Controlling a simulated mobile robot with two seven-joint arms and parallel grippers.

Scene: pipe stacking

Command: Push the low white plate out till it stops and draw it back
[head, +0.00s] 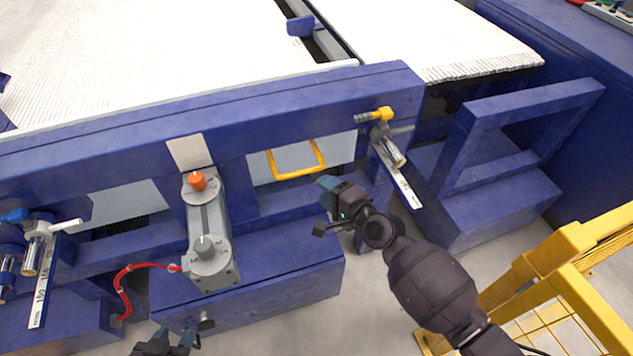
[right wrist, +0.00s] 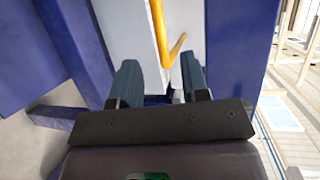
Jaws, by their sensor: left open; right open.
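The low white plate (head: 340,149) sits in an opening of the blue frame in the head view, with a yellow U-shaped handle (head: 299,174) on its face. In the right wrist view the white plate (right wrist: 203,22) and yellow handle (right wrist: 160,28) lie ahead of the fingers. My right gripper (head: 322,207) is open and empty, just below and right of the handle. In its wrist view (right wrist: 160,82) the handle's lower end shows between the fingertips, apparently beyond them. My left gripper (head: 168,343) is open at the bottom edge, away from the plate, partly cut off.
A grey cylinder unit (head: 208,235) with an orange knob stands left of the plate. A yellow-handled valve (head: 381,114) and its label strip are close above my right arm. A yellow railing (head: 560,265) stands at the lower right. A red hose (head: 123,285) hangs at the left.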

